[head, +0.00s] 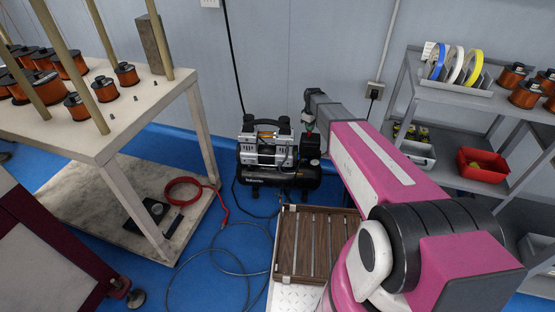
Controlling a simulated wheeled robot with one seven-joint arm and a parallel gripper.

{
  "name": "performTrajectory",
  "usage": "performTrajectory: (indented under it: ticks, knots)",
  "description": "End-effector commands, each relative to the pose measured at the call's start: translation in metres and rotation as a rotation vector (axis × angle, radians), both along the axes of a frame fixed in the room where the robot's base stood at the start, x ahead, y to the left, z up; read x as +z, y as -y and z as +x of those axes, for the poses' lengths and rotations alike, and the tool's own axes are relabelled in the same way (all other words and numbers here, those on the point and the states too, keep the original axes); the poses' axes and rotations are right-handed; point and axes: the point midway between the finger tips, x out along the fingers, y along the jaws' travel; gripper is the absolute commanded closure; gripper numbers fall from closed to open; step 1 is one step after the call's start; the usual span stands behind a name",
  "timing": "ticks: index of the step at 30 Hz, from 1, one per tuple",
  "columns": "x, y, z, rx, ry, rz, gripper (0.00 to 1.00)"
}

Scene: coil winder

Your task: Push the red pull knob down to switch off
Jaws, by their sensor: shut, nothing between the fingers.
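A black and silver air compressor (268,156) stands on the blue floor against the back wall. A black box (312,146), which looks like its switch housing, is at its right end. My arm reaches over from the lower right, and my gripper (309,127) points down just above this black box. The gripper is small in view; its fingers are shut and empty. I cannot make out the red pull knob; the gripper likely hides it. Whether the fingers touch it I cannot tell.
A workbench (130,120) with copper coils and upright posts stands at left. A grey shelf (452,93) with a red bin (482,168) stands at right.

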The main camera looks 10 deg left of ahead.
Motion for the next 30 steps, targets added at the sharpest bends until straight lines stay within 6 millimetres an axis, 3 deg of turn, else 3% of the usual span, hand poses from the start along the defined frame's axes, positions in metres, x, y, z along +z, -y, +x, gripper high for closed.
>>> performTrajectory:
  ticks: [30]
  knots:
    - [-0.0071, 0.0, 0.0, 0.0, 0.0, 0.0, 1.0]
